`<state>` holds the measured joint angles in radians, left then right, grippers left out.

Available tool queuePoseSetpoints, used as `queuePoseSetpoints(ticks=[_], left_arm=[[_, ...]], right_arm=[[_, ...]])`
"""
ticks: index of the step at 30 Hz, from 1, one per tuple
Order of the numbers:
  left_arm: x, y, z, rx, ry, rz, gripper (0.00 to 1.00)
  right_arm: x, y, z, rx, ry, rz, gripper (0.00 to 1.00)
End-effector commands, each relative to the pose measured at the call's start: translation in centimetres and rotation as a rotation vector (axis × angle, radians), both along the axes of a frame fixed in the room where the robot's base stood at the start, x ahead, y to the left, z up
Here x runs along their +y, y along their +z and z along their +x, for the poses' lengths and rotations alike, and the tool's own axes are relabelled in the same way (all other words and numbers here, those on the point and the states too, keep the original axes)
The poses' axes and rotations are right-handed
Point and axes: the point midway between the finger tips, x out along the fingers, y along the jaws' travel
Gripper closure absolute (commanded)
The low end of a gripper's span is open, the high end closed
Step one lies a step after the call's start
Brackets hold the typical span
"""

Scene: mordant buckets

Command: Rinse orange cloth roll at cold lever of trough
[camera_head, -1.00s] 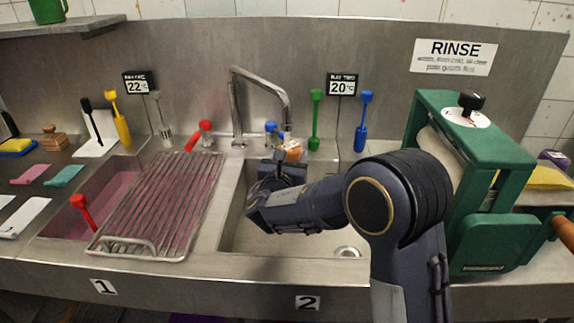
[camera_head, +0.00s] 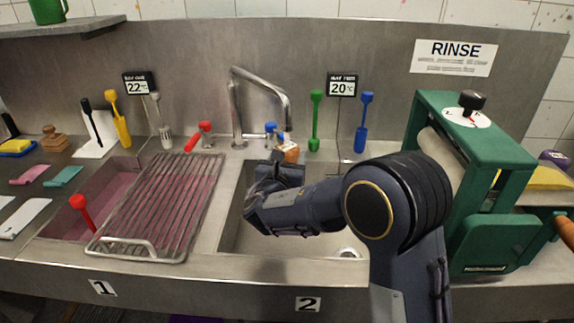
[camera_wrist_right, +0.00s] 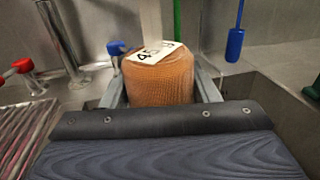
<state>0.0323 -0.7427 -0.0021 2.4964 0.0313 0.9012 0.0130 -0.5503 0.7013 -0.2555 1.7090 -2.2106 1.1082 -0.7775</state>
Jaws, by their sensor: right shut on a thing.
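The orange cloth roll (camera_wrist_right: 160,78) has a white numbered tag on top and fills the space between the fingers of my right gripper (camera_wrist_right: 162,90) in the right wrist view. In the head view only a small orange part of the roll (camera_head: 291,153) shows, beyond my right gripper (camera_head: 284,160), above the back of basin 2. The cold lever (camera_head: 273,129) is blue and stands just behind the roll, beside the spout (camera_head: 262,88); it also shows in the right wrist view (camera_wrist_right: 117,47). I cannot tell whether roll and lever touch. The trough (camera_head: 180,265) is steel. My left gripper is not in view.
A red lever (camera_head: 205,128) stands left of the spout. A wire rack (camera_head: 160,205) lies over pink-filled basin 1. Green (camera_head: 315,115) and blue (camera_head: 364,118) tools stand right of the spout. A green wringer (camera_head: 480,150) stands to the right.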

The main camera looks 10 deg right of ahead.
Motion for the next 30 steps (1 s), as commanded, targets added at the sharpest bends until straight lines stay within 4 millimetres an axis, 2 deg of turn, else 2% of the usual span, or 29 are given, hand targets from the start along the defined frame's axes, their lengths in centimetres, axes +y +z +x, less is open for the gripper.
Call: queuePoseSetpoints(ticks=[9, 30], left_arm=[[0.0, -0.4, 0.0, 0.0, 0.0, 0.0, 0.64], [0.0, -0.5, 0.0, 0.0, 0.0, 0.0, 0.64]], right_arm=[[-0.8, 0.0, 0.2, -0.001, 0.0, 0.0, 0.71], [0.2, 0.1, 0.0, -0.001, 0.0, 0.0, 0.71]])
